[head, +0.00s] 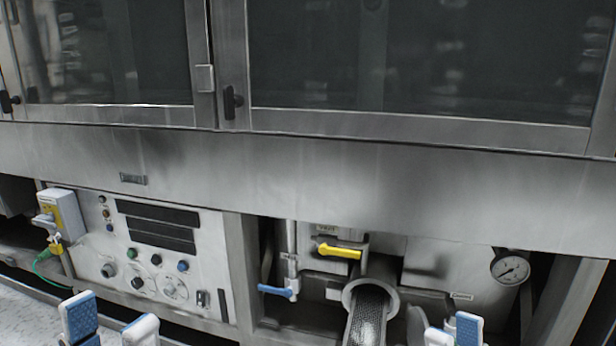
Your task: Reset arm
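My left gripper (110,322) shows at the bottom left edge, with white fingers and blue pads. Its two fingertips stand apart with nothing between them. My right gripper (453,332) shows only by its fingertips at the bottom edge, right of the middle. Its tips appear close together, and most of it is cut off by the frame. I see no object held there. Both grippers appear in front of the washer (300,180), in the lower part of the view.
A white control panel (150,255) with knobs and dark displays is at the lower left. A yellow handle (339,251), a blue handle (274,291), a ribbed hose (367,318) and a round gauge (510,268) are at the lower right. Glass doors (420,60) span the top.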

